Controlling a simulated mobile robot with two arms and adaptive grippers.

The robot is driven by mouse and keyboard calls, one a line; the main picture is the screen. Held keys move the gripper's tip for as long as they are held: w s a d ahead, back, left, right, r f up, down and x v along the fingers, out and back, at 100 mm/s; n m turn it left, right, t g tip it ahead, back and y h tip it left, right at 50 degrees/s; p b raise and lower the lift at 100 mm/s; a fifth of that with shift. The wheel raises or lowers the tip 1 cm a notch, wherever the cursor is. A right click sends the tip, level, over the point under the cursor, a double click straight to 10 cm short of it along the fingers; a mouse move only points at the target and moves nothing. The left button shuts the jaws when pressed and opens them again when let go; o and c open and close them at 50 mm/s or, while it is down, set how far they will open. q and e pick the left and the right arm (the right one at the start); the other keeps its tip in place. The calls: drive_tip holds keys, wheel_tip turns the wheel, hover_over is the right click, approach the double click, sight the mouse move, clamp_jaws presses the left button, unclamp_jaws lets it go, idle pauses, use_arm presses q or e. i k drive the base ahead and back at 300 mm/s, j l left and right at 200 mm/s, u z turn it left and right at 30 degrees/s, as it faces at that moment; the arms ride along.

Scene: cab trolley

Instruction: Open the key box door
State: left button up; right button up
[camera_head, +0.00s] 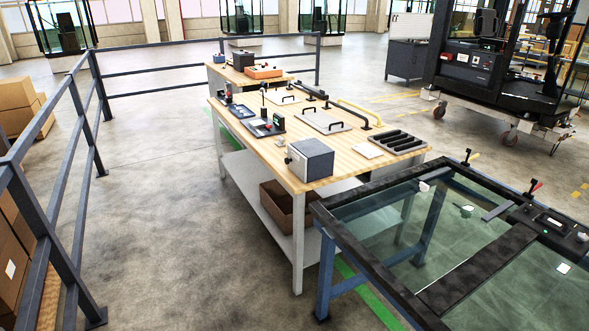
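A small grey box (312,160), which looks like the key box, stands on the near corner of the wooden-topped workbench (350,160). Its light front face is turned towards the lower left and looks closed. A small dark knob or handle shows at its left side. The details of the door edge are too small to make out. Neither of my grippers shows in this view.
Panels with handles, a black slotted tray (398,141) and small devices share the bench. A glass-topped frame table (450,230) stands close at the right. A dark railing (70,190) runs along the left. The floor (190,240) between railing and bench is clear.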

sight(296, 161)
drive_tip(key=i+j+z, duration=0.25)
drive_tip(key=i+j, duration=0.4)
drive_tip(key=i, duration=0.1)
